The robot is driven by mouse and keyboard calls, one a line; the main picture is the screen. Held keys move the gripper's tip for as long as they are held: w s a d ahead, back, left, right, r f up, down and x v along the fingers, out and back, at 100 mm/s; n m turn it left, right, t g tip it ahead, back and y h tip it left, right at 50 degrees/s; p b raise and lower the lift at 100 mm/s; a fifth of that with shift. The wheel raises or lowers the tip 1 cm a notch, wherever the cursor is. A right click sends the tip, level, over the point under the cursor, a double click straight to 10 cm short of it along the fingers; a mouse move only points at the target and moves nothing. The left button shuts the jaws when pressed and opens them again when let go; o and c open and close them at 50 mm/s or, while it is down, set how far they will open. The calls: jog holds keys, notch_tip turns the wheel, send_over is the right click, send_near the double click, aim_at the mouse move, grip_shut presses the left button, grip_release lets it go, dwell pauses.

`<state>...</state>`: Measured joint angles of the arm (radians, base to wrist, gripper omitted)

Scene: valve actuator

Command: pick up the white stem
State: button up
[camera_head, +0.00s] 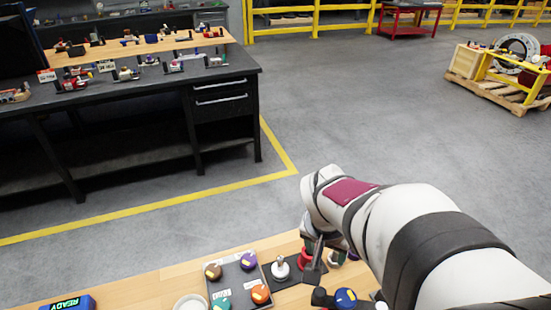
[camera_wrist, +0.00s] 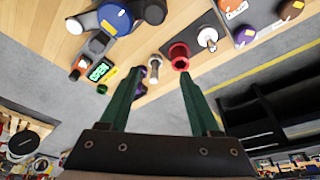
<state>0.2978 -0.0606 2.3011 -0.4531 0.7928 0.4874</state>
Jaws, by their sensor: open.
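The white stem (camera_head: 280,268) stands on a dark plate just left of the red ring-like part (camera_head: 306,258) in the head view. In the wrist view the white stem (camera_wrist: 206,37) is at the upper right, beyond the red part (camera_wrist: 179,55). My gripper (camera_wrist: 161,75) is open, its two green fingers apart with nothing held between them. The white stem lies outside the fingers, past the right one. A grey metallic pin (camera_wrist: 153,67) shows beyond the gap between the fingers. In the head view my arm hides much of the gripper.
Left of the stem is a dark tray (camera_head: 236,287) with brown, purple, teal and orange knobs. A blue-topped part (camera_head: 346,297) stands near my arm. A white round dish (camera_head: 190,302) and a READY display (camera_head: 68,303) are further left. Bare wood lies between the display and dish.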

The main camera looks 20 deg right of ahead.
jog(key=w+d+f+h, duration=0.1)
jog(key=w+d+f, duration=0.25)
jog(key=d, duration=0.25)
jog(key=shift+m+t, duration=0.4)
jog(key=x, duration=0.5)
jog(key=w+x, duration=0.1)
jog(key=x, duration=0.8)
jog(key=shift+w+d, duration=0.3)
grip_shut()
